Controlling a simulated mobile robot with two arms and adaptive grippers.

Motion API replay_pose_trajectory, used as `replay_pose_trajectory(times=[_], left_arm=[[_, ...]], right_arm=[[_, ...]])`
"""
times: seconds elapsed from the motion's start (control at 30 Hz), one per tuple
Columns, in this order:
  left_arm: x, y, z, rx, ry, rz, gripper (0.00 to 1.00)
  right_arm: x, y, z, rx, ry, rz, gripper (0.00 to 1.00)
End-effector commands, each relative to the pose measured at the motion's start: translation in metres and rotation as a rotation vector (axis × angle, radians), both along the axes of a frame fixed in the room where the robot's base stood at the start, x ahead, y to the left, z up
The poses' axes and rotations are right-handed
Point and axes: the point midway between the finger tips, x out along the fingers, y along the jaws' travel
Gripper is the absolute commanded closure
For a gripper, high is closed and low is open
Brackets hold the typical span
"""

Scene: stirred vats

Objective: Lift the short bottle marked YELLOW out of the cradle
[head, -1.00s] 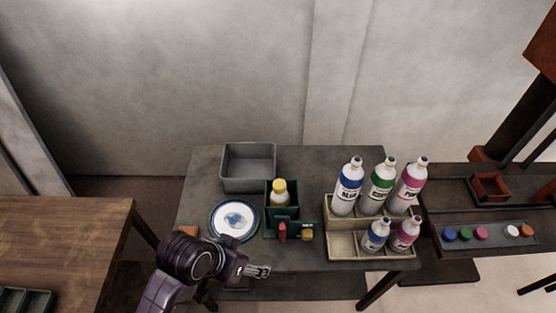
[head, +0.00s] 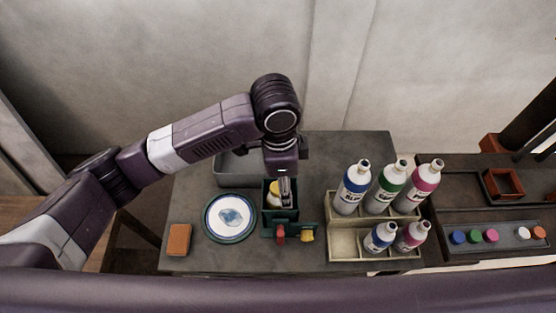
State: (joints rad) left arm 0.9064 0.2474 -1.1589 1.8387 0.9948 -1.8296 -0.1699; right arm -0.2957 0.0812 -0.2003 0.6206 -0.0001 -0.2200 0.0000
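A short bottle with a yellow top (head: 273,188) stands in the dark green cradle (head: 267,225) in the middle of the table. No lettering on it is readable, and my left gripper partly hides it. My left gripper (head: 285,192) points down over the cradle, with its fingers at the right side of the bottle top. I cannot tell whether the fingers are open or closed around it. The bottle seems still seated in the cradle. My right gripper is not in view.
A round dish (head: 230,217) and an orange-brown block (head: 179,239) lie left of the cradle. A grey bin (head: 232,168) is behind, partly hidden by my arm. A beige rack (head: 345,241) with several bottles stands right. Red (head: 281,234) and yellow (head: 307,236) pieces sit at the cradle's front.

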Motion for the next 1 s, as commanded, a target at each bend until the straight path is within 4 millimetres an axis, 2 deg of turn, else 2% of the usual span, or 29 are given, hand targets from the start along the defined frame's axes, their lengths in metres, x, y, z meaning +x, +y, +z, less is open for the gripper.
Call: replay_pose_trajectory(times=[0.1,0.27,0.7,0.83,1.0], left_arm=[[0.008,0.012,0.006,0.057,-0.004,-0.023,0.46],[0.010,0.017,0.004,0.082,0.000,-0.032,0.46],[0.009,0.017,-0.055,0.081,-0.001,-0.031,0.46],[0.009,0.016,-0.066,0.080,-0.001,-0.033,0.46],[0.010,0.016,-0.070,0.079,-0.003,-0.033,0.46]], right_arm=[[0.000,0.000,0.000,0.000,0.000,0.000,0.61],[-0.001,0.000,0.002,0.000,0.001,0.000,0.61],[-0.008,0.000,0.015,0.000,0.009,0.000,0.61],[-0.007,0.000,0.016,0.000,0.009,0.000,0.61],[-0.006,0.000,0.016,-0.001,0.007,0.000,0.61]])
